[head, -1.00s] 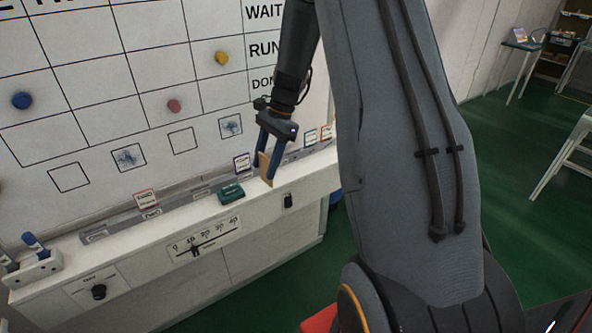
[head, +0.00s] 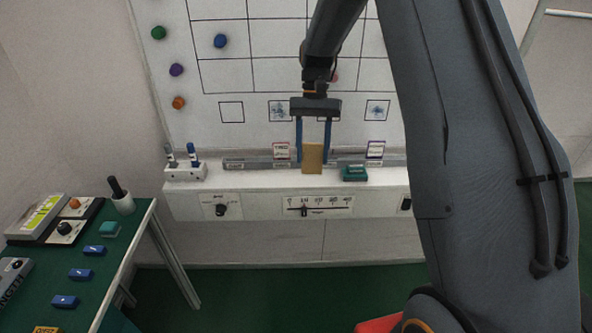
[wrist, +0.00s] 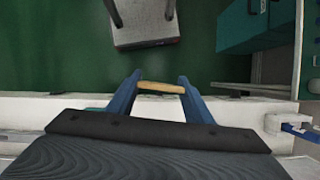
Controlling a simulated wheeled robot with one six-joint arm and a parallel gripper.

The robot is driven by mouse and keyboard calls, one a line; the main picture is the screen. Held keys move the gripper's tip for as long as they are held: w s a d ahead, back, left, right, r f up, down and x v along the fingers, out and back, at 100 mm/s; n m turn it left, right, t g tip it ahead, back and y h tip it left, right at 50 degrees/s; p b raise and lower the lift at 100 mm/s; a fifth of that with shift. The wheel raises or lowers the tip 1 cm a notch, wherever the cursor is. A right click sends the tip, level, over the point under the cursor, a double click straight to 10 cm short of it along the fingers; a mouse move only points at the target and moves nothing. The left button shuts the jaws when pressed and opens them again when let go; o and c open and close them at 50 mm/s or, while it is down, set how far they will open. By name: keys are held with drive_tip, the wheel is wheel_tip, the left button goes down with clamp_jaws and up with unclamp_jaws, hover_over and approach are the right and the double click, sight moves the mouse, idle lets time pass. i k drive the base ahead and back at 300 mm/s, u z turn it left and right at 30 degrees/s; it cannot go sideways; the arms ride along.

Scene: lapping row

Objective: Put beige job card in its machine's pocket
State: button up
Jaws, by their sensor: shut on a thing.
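The beige job card (head: 312,159) hangs upright between the blue fingers of my gripper (head: 313,150) in the head view. My gripper is shut on it. In the wrist view, the card shows as a thin tan edge (wrist: 160,87) between the fingertips (wrist: 160,90). The small rail labels are too small to read.
A dark green block (head: 354,174) lies on the ledge just right of the card. A white marker holder (head: 185,172) stands at the ledge's left end. A green-topped table (head: 108,257) is at lower left. The whiteboard (head: 235,75) rises behind.

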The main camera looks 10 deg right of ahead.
sight(261, 183)
drive_tip(key=u, duration=2.6)
drive_tip(key=i, duration=0.65)
drive_tip(key=z, duration=2.5)
drive_tip(key=i, duration=0.5)
